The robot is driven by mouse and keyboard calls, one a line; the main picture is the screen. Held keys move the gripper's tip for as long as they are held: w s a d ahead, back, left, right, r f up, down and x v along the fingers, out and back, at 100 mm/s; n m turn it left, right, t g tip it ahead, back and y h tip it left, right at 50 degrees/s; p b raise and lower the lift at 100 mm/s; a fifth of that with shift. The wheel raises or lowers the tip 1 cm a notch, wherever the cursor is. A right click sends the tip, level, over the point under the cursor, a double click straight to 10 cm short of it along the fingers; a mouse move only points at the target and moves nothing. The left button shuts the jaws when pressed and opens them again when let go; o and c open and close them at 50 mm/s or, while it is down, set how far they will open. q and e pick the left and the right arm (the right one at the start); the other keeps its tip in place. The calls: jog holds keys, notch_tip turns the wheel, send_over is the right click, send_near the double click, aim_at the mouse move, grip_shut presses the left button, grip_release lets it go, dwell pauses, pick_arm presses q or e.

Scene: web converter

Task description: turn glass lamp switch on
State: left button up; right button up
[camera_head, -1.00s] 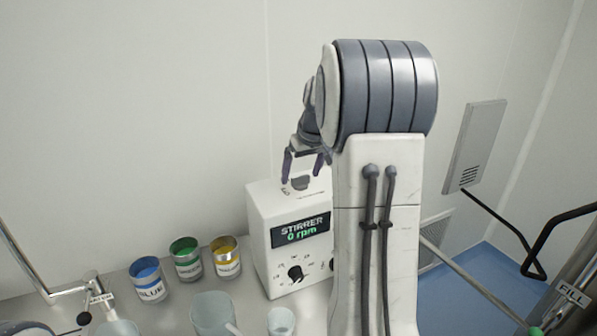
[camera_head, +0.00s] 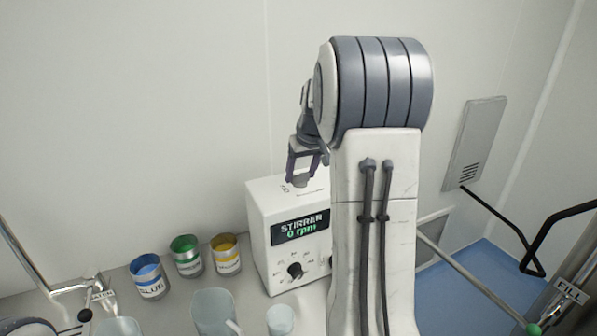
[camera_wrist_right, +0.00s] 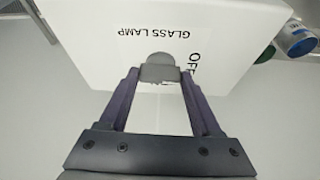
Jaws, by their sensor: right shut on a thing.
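The glass lamp switch (camera_wrist_right: 160,70) is a small grey piece on top of the white stirrer box (camera_head: 258,235). In the right wrist view the box top (camera_wrist_right: 105,45) reads "GLASS LAMP" beside the switch and "OFF", partly covered, at its right. My right gripper (camera_head: 299,184) is at the box top, its fingers shut on the switch from both sides. In the wrist view the right gripper (camera_wrist_right: 160,74) has the switch between its fingertips. My left gripper is not in view.
Blue (camera_head: 149,283), green (camera_head: 187,260) and yellow (camera_head: 226,258) paint cans stand left of the box. Clear beakers (camera_head: 212,312) stand in front. The stirrer display (camera_head: 300,227) reads 0 rpm, with a knob (camera_head: 295,271) below. My right arm hides the box's right side.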

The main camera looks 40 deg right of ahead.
jog(key=m, duration=0.1)
jog(key=m+h, duration=0.1)
jog(key=m, duration=0.2)
jog(key=shift+w+a+g+h, duration=0.1)
jog(key=shift+a+g+h, duration=0.2)
jog(key=shift+g, duration=0.1)
jog(key=m+g+h, duration=0.1)
jog(key=m, duration=0.4)
jog(key=shift+w+f+b, duration=0.1)
jog(key=shift+b, duration=0.25)
jog(key=m+g, duration=0.2)
jog(key=m, duration=0.2)
jog(key=shift+w, duration=0.1)
jog(key=shift+m+g+p, duration=0.3)
jog(key=shift+m+g, duration=0.5)
jog(key=shift+m, duration=1.3)
jog(key=o, duration=1.4)
jog(key=v, duration=1)
jog(key=shift+a+r+b, duration=0.3)
jog(key=shift+b, duration=0.05)
jog(key=shift+w, duration=0.1)
